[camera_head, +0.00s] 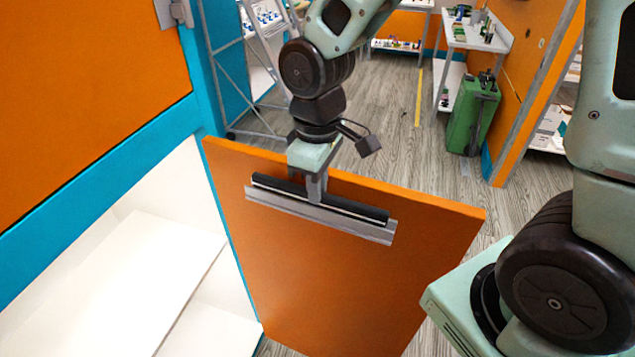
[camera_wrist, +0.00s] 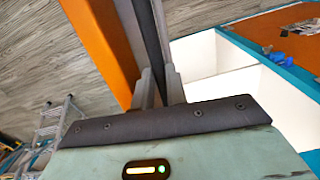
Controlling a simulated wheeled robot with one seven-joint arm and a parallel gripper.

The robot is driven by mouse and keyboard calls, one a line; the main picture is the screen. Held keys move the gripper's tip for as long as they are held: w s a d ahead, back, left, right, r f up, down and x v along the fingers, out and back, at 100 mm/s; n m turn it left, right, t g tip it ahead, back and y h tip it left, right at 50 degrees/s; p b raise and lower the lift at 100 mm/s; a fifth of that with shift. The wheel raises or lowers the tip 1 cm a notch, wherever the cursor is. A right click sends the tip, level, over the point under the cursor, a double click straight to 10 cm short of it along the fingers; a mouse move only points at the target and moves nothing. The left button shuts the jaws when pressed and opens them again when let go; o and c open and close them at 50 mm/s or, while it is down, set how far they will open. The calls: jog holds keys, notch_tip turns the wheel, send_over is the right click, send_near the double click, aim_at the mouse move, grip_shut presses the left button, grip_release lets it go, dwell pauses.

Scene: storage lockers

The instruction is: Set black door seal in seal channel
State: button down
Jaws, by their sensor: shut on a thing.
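The black door seal (camera_head: 352,207) is a long straight dark bar. My gripper (camera_head: 315,190) is shut on it near its middle. The grey seal channel (camera_head: 350,225) is fixed along the upper part of the orange door's face. The seal lies along the channel's upper side, nearly parallel to it; whether it sits inside or just above cannot be told. In the wrist view the seal (camera_wrist: 149,45) runs away between the fingers (camera_wrist: 158,88), with the grey channel (camera_wrist: 117,25) beside it on the left. The fingers hide part of the seal.
The orange door (camera_head: 300,280) stands open beside the white locker interior (camera_head: 160,265). A teal frame (camera_head: 120,180) edges the locker. A green bin (camera_head: 472,118) and shelves (camera_head: 480,35) stand farther back. The wooden floor (camera_head: 390,120) behind the door is clear.

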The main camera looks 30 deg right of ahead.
jog(key=shift+f, duration=0.2)
jog(key=c, duration=1.3)
grip_release()
jog(key=shift+c, duration=0.2)
notch_tip(320, 180, up, 17)
jog(key=b, duration=0.3)
jog(key=s+a+f+b, duration=0.3)
jog(key=s+f, duration=0.4)
jog(key=f, duration=0.4)
jog(key=s+a+f+b, duration=0.3)
jog(key=s+f, duration=0.5)
jog(key=f, duration=0.3)
jog(key=shift+a+y+b, duration=0.25)
jog(key=shift+y+b, duration=0.05)
jog(key=shift+b, duration=0.05)
